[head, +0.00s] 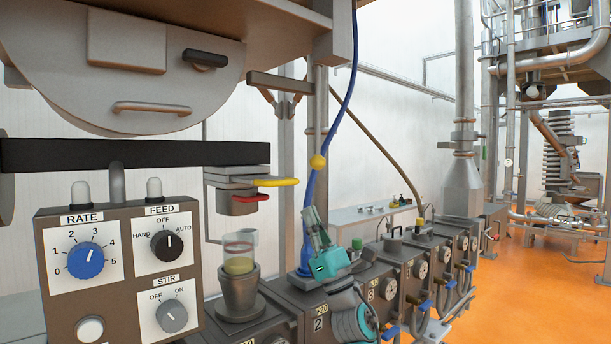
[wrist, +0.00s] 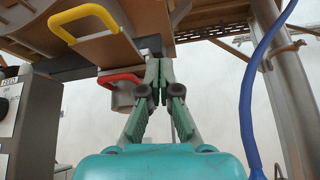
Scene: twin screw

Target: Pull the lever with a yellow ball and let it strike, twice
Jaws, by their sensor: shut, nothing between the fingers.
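The yellow ball (head: 318,162) shows in the head view in front of a vertical post, in line with a blue hose (head: 335,120). I cannot make out its lever rod or whether it touches the hose. My gripper (head: 310,213) is below the ball in the picture, pointing up, with its fingers together and empty. The depth between ball and gripper is unclear. In the wrist view the fingertips of my gripper (wrist: 159,63) meet, with nothing between them. The ball does not show in the wrist view, though the blue hose (wrist: 248,100) does.
A yellow handle (head: 276,181) and a red handle (head: 250,197) sit above a clear cup (head: 240,252) to the left. A control box (head: 120,270) stands front left. A row of grey blocks (head: 400,280) with gauges runs right; orange floor (head: 530,280) is open beyond.

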